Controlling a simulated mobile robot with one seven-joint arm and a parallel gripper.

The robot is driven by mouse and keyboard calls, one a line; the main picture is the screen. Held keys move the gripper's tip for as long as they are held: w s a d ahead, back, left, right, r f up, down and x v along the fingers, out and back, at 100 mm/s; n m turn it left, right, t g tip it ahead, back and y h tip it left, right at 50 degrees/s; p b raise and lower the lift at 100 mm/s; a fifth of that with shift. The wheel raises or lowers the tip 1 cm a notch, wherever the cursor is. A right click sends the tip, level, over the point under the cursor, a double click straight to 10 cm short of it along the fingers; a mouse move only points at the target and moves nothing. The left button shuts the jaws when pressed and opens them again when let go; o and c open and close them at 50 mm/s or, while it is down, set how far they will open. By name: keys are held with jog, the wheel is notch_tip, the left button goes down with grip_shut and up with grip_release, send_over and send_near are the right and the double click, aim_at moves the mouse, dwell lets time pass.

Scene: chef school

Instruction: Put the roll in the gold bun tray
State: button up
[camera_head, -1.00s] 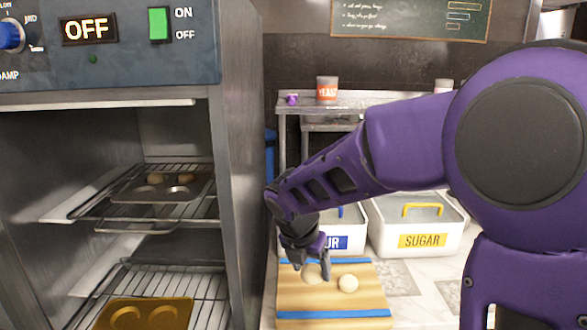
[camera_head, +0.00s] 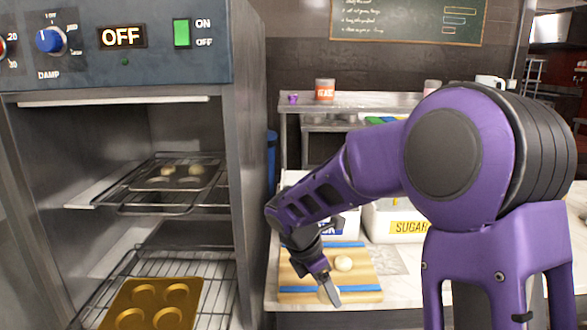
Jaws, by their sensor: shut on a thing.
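My gripper (camera_head: 330,288) is shut on a pale dough roll (camera_head: 322,294), which is partly hidden by a finger. It is over the front edge of the wooden board. The gold bun tray (camera_head: 155,305) has round cups and lies on the lower wire rack inside the open cabinet at left. Its cups look empty, and its front is cut off by the picture edge. My gripper is to the right of the tray, outside the cabinet.
A second pale roll (camera_head: 343,263) lies on the striped wooden board (camera_head: 365,283). A darker tray (camera_head: 180,178) with pale rolls is on the upper rack. The cabinet's right wall (camera_head: 248,200) stands between my gripper and the racks. A sugar bin (camera_head: 410,227) is behind the board.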

jog(key=s+d+f+m+g+y, duration=0.2)
jog(key=f+m, duration=0.4)
jog(key=m, duration=0.5)
jog(key=s+d+f+m+g+y, duration=0.2)
jog(key=d+f+m+g, duration=0.2)
jog(key=m, duration=0.7)
jog(key=shift+d+f+m, duration=0.4)
jog(key=shift+f, duration=0.45)
